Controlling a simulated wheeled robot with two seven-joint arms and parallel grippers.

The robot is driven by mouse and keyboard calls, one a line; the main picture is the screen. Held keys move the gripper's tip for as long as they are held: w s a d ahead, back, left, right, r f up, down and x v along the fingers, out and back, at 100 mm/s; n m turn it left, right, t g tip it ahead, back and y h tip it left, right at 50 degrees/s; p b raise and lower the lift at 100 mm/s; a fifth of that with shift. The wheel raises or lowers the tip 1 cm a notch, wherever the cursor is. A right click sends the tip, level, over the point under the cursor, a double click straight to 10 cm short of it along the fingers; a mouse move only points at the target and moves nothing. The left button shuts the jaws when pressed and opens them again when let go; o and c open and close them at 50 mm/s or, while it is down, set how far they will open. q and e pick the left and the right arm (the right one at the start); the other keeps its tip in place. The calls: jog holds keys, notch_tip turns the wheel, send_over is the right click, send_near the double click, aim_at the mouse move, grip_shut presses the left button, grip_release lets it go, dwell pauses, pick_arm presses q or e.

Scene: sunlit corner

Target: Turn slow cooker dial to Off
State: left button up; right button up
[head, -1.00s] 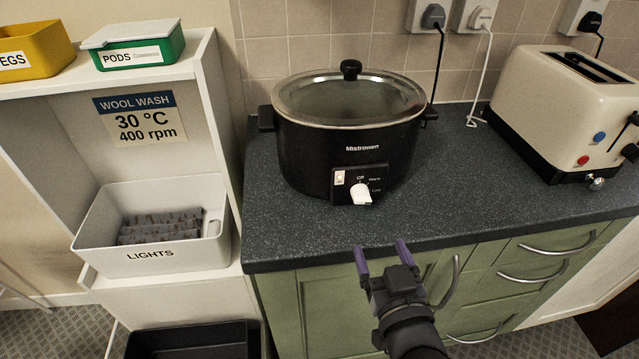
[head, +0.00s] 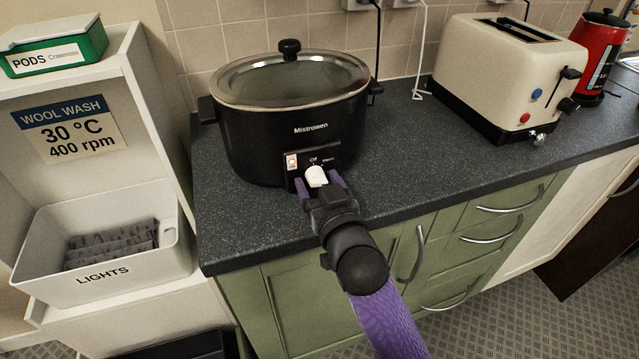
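The slow cooker (head: 270,140) is black with a glass lid and stands on the dark worktop. Its white dial (head: 316,177) is on the front panel, below the word Off, with another label to its right. I cannot tell which setting it marks. My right gripper (head: 320,187) is open at the panel, with one purple finger on each side of the dial. I see a gap beside the dial, but cannot tell whether a finger touches it. The gripper hides the lower part of the panel. My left gripper is not in view.
A cream toaster (head: 510,80) and a red kettle (head: 600,55) stand to the right on the worktop (head: 420,145). The worktop between cooker and toaster is clear. Green drawers (head: 480,225) with metal handles are below. A white shelf unit with a bin (head: 110,270) stands left.

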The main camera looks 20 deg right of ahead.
grip_shut()
